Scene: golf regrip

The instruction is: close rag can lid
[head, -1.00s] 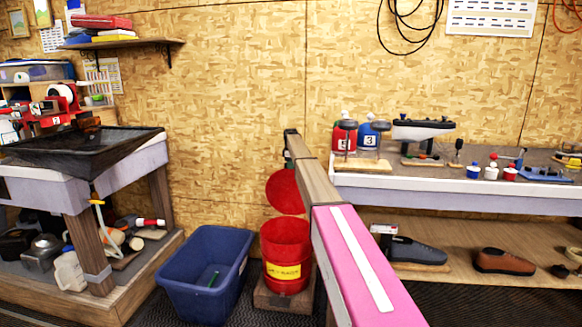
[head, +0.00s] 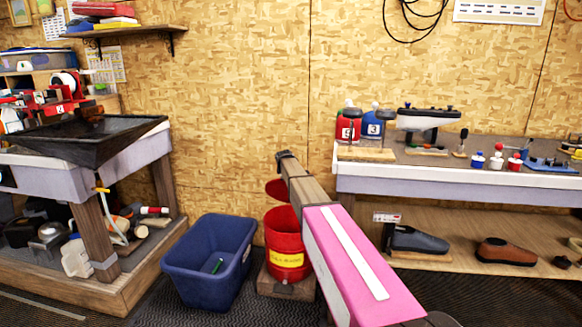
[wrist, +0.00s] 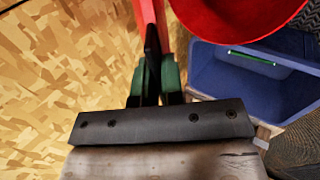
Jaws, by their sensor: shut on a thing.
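The red rag can (head: 285,240) with a yellow label stands on a wooden base on the floor, partly behind my arm. Its red lid (head: 274,187) is above the can's mouth at the back, raised and tilted, and partly hidden by my arm. My gripper, at the arm's far end, is over the lid; its fingertips are hidden in the head view. In the wrist view my gripper (wrist: 157,70) has its green fingers shut on a thin dark piece that meets a red strip, apparently part of the lid. A red curved surface fills the top right there.
A blue bin (head: 208,262) with a small green thing in it stands left of the can. A workbench (head: 455,185) with a lower shelf of shoes is at the right. The wooden wall (head: 235,100) is close behind the can.

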